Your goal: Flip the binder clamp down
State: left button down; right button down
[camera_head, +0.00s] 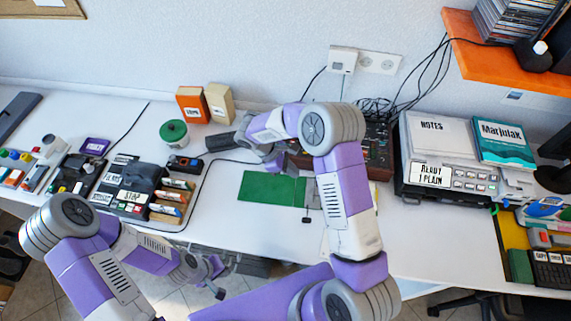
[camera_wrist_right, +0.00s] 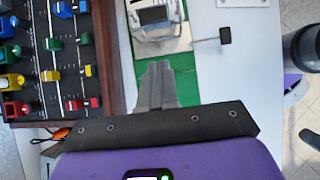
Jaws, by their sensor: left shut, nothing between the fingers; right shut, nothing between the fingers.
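The green binder (camera_head: 271,187) lies flat on the white desk; it also shows in the right wrist view (camera_wrist_right: 188,85). Its pale metal binder clamp (camera_wrist_right: 158,22) stands on the green surface near the top of the right wrist view. A thin lever with a black tip (camera_wrist_right: 225,35) sticks out to its right; the tip also shows in the head view (camera_head: 306,219). My right gripper (camera_wrist_right: 157,68) is shut and empty just below the clamp in that view, over the binder. In the head view my right arm hides part of the clamp. My left gripper (camera_head: 219,291) is shut and empty in front of the desk edge.
A dark mixer (camera_wrist_right: 65,60) with colored knobs stands close beside the binder. A printer-like stack (camera_head: 433,135) is at right. Desk around the binder's front is clear.

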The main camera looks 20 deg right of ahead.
pick_arm(q)
jog(key=shift+f, duration=0.3)
pick_arm(e)
jog(key=s+d+f, duration=0.2)
jog(key=d+f, duration=0.1)
jog(key=d, duration=0.2)
jog(key=shift+s, duration=0.35)
jog(key=shift+a, duration=0.1)
